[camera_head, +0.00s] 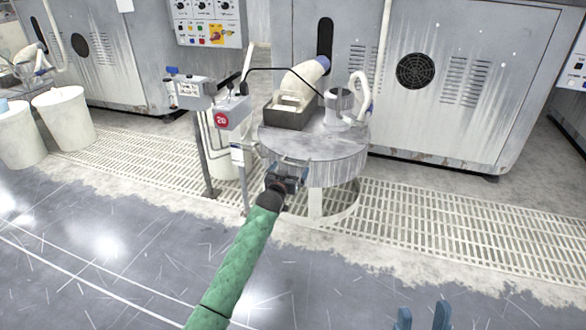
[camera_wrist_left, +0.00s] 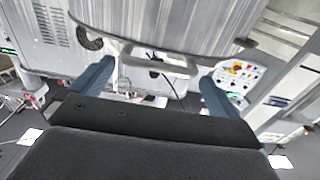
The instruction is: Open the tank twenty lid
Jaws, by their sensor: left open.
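Tank twenty is a round grey metal tank with a flat lid (camera_head: 325,143), standing in the middle of the head view beside a red "20" sign (camera_head: 222,120). The lid looks closed. My left gripper (camera_head: 291,169) is at the front left of the lid's rim. In the left wrist view the tank's curved metal (camera_wrist_left: 160,22) fills the top, and a pale bar-shaped handle (camera_wrist_left: 160,66) lies between the open blue fingers (camera_wrist_left: 158,76). I cannot tell whether the fingers touch it. My right gripper (camera_head: 424,317) shows only its two separated blue fingertips at the bottom edge.
A dark box (camera_head: 287,116) and a grey fixture with a pale hose (camera_head: 340,104) stand on the tank's top. Posts with a grey box (camera_head: 194,92) stand to the left. White bins (camera_head: 64,117) are at far left. The floor in front is clear.

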